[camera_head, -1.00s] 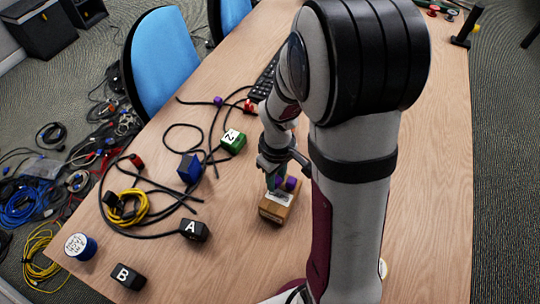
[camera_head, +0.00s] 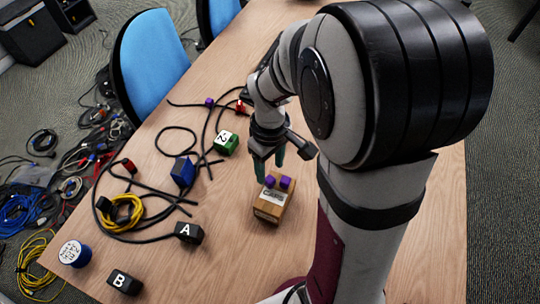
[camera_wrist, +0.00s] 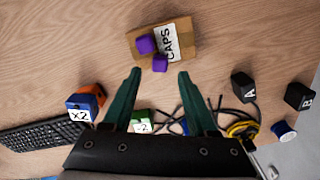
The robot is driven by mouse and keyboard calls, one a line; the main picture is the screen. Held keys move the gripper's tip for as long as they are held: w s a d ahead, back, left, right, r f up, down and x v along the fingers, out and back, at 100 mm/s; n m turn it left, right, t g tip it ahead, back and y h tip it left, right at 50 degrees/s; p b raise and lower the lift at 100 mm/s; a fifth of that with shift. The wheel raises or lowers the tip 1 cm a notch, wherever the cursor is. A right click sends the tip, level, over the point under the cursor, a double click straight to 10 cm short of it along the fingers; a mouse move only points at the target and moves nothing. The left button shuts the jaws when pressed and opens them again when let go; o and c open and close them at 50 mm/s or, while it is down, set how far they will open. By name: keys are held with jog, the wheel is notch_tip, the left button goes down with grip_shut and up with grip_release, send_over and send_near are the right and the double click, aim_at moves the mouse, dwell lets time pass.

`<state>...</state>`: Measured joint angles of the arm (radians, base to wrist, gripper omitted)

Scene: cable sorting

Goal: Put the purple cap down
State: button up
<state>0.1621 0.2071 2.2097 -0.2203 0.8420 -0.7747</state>
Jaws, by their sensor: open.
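Two purple caps (camera_head: 269,181) (camera_head: 285,183) rest on top of the cardboard caps box (camera_head: 268,212). In the wrist view one cap (camera_wrist: 146,44) sits on the box (camera_wrist: 181,53) beside its CAPS label, and the other cap (camera_wrist: 160,63) is at the box edge nearest my fingers. My gripper (camera_head: 270,164) is open and empty, just beyond the box. In the wrist view its green fingers (camera_wrist: 160,74) stand apart, with the nearer cap in front of the gap and not gripped.
Black block A (camera_head: 189,233), black block B (camera_head: 125,282), a green block (camera_head: 226,143) and a blue block (camera_head: 183,171) stand to the left among dark cables. A yellow cable coil (camera_head: 123,213) and a blue spool (camera_head: 75,253) lie further left. Table around the box is clear.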

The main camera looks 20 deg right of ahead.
aim_at(270, 182)
notch_tip(270, 182, up, 7)
jog(key=s+a+m+y, duration=0.1)
jog(key=s+a+m, duration=0.3)
jog(key=s, duration=0.4)
jog(key=s+a+r+m, duration=0.1)
jog(key=s+a+m, duration=0.3)
jog(key=s+m, duration=0.2)
jog(key=s, duration=0.2)
jog(key=shift+s+a+r+y, duration=0.15)
jog(key=shift+s+r+y, duration=0.1)
jog(key=shift+s+y, duration=0.15)
